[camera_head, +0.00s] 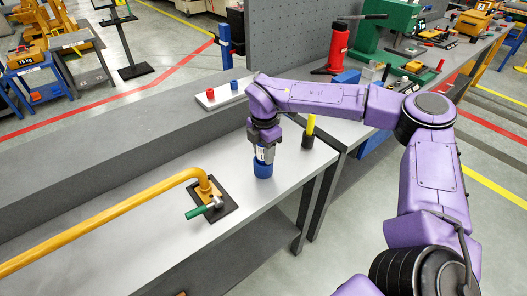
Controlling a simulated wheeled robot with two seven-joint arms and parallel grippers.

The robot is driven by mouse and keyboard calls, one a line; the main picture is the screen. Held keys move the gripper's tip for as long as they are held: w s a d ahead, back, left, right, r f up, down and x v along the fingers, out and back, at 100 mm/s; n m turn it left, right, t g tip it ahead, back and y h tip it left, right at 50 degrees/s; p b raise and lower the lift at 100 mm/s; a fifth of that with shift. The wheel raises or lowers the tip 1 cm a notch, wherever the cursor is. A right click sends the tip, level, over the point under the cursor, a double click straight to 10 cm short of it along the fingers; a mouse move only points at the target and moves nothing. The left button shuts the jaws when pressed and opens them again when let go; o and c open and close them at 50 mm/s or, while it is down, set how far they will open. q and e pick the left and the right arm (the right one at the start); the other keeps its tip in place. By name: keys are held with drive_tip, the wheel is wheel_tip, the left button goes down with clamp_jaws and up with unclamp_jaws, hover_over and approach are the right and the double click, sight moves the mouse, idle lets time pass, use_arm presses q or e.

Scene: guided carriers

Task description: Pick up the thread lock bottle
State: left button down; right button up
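My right gripper (264,148) points down over the near workbench, at its back right part. Directly below and between its fingers is a small bottle-like object (263,168), with a blue lower part and a pale, label-like patch higher up. I take this to be the thread lock bottle, but the gripper hides its top. The blue part appears to stand upright on the grey bench top. The fingers are around or right at its upper part; I cannot tell whether they press on it. My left gripper is not in view.
A bent yellow bar (110,219) ends at a black plate (227,209) with a green-handled tool (205,208), left of the bottle. A black holder (307,140) with a yellow item stands to the right. A pale board (221,96) with red and blue pieces lies behind.

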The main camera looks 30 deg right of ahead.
drive_tip(key=c, duration=0.4)
drive_tip(key=shift+r, duration=0.1)
